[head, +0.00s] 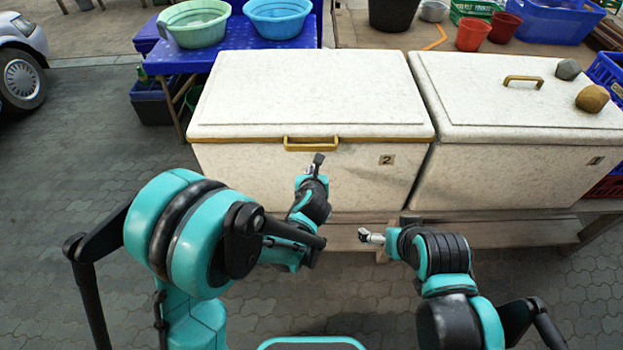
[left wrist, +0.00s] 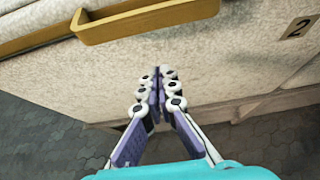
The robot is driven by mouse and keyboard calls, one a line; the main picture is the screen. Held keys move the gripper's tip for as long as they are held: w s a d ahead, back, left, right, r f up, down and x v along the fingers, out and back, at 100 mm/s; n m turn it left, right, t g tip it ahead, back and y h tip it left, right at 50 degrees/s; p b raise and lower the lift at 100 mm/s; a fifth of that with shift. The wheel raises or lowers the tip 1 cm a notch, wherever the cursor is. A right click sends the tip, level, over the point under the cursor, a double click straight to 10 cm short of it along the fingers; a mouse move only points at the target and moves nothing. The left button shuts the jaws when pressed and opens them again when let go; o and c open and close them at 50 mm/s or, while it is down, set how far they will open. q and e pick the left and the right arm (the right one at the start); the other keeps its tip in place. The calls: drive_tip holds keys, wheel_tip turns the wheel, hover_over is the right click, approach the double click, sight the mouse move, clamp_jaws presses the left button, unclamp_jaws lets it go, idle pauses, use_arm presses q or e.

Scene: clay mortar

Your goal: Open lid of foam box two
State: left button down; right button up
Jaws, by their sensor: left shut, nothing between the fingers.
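Foam box two (head: 300,172) is a white speckled box marked "2", with its lid (head: 310,88) lying shut on top. A yellow-brown handle (head: 310,144) sits at the lid's front edge; it also shows in the left wrist view (left wrist: 145,20). My left gripper (head: 318,158) is just below and in front of the handle, shut and empty, apart from the handle in the left wrist view (left wrist: 160,72). My right gripper (head: 362,236) is lower, in front of the box's right part; its fingers are too small to judge.
Foam box one (head: 510,170) stands close on the right, with a brown stone (head: 592,98) and a grey stone (head: 568,69) on its lid. A blue table (head: 235,55) with basins is behind left. Paved floor on the left is open.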

use_arm(q)
drive_tip(key=shift+w+r, duration=1.35)
drive_tip(key=shift+r, duration=0.05)
